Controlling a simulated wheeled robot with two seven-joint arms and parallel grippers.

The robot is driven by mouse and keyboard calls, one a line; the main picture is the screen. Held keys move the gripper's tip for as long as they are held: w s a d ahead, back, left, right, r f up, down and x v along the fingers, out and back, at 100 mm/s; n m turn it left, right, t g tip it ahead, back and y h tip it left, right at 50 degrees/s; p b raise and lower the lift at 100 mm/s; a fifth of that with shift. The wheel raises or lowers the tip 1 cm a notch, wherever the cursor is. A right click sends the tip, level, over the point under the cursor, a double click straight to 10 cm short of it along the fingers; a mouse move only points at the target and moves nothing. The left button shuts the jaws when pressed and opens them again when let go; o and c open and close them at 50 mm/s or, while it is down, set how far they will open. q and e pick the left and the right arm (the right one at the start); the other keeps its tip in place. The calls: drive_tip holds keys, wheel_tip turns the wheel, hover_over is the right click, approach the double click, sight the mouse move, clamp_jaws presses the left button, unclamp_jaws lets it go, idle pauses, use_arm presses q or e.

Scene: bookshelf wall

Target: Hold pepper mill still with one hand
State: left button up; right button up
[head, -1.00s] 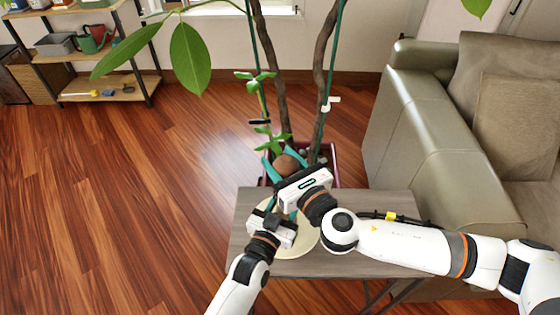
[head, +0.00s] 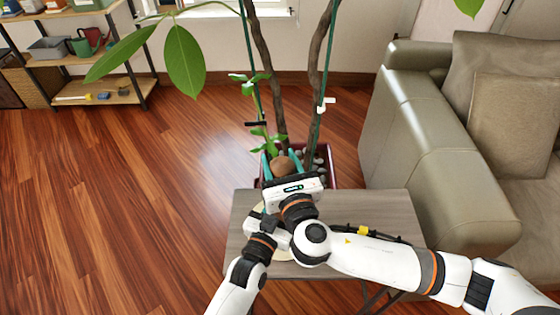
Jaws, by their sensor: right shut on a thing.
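The pepper mill (head: 283,166) shows as a round brown top in the head view, just beyond my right gripper's white body. My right gripper (head: 282,158) is shut on it, with a teal finger on either side. The rest of the mill is hidden by the gripper. My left gripper (head: 270,224) is just below and left of the right one in the picture, over the table. Its fingers are hidden behind the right gripper and wrist, so its opening does not show.
A grey wooden side table (head: 385,212) lies under both hands, with a pale round plate (head: 284,286) mostly covered by my arms. A potted plant (head: 318,158) stands right behind. A grey-green sofa (head: 430,150) is at the right. Open floor lies left.

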drive_tip(key=o, duration=1)
drive_tip(key=shift+d+f, duration=0.1)
drive_tip(key=shift+c, duration=0.2)
drive_tip(key=v, duration=1.2)
